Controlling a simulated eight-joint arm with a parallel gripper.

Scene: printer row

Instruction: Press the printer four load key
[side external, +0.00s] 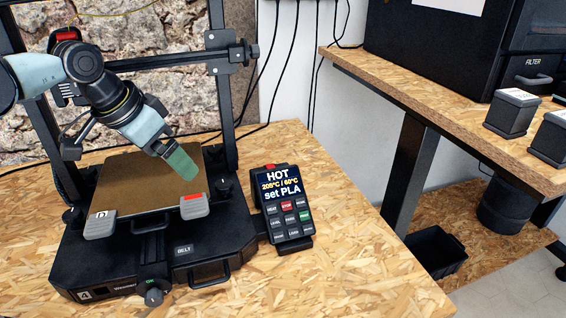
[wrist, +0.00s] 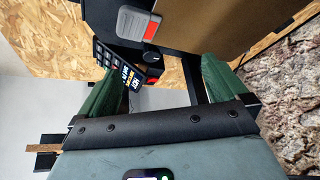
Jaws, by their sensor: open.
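The printer marked 4 (side external: 150,262) stands on the chipboard bench, with a brown bed plate (side external: 135,180). Its control panel (side external: 285,205) sits tilted at its right side; the screen reads HOT, 205°C / 60°C, set PLA. Below the screen are rows of small keys, one red and one green; I cannot read which is load. My gripper (side external: 178,160) is above the bed plate, left of and higher than the panel. In the wrist view my gripper (wrist: 163,80) has its green fingers wide apart with nothing between them. The panel (wrist: 122,66) shows there partly behind the left finger.
The printer's upright post (side external: 224,90) and crossbar stand behind the bed, close to my arm. A dark knob (side external: 153,294) juts from the printer's front. Open bench (side external: 340,270) lies right of the panel. Another bench (side external: 430,95) with dark boxes is farther right.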

